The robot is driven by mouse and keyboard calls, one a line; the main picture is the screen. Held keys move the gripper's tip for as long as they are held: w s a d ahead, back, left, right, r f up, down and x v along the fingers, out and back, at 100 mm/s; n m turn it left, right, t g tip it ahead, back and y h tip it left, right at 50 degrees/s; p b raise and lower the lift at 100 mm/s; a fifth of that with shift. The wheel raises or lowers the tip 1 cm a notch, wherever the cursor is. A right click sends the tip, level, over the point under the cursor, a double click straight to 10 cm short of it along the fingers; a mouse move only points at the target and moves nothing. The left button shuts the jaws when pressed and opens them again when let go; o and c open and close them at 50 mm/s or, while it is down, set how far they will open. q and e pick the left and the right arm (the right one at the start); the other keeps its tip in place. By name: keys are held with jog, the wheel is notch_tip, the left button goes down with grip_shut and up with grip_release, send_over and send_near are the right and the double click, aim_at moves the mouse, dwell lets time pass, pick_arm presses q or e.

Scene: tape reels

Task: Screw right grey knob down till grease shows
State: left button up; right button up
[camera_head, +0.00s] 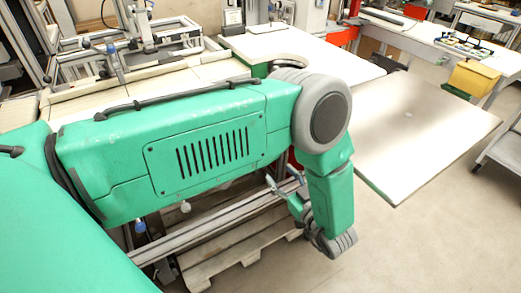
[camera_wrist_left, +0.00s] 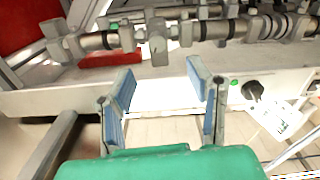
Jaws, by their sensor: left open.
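My left gripper (camera_wrist_left: 160,76) is open in the left wrist view, with blue pads on both fingers and nothing between them but a view of a pale rail. A grey, T-shaped knob-like piece (camera_wrist_left: 158,47) hangs from a dark bar just beyond the fingertips, apart from them. I cannot tell if it is the right grey knob. A small pale grey knob (camera_head: 185,206) and a blue knob (camera_head: 140,226) show below my arm. No grease can be made out.
A pale rail (camera_wrist_left: 60,99) runs across the wrist view, with a black round knob (camera_wrist_left: 252,90) and a white label (camera_wrist_left: 280,118) at right. A wooden pallet (camera_head: 240,250) lies below. A bare metal table (camera_head: 420,125) stands at right, with open floor in front.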

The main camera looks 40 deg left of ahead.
pick_arm(q)
jog(key=x, duration=1.1)
jog(key=shift+p, duration=0.35)
jog(key=shift+d+r, duration=0.15)
jog(key=shift+d, duration=0.35)
jog(key=shift+d+r, duration=0.1)
jog(key=shift+d, duration=0.2)
jog(key=c, duration=0.4)
jog(key=shift+d+r, duration=0.1)
jog(key=shift+d, duration=0.05)
grip_shut()
jog(key=shift+a+m, duration=0.3)
jog(key=shift+a, duration=0.1)
pick_arm(e)
jog(key=shift+s+d+r, duration=0.1)
jog(key=shift+s+d, duration=0.05)
jog(key=shift+d, duration=0.5)
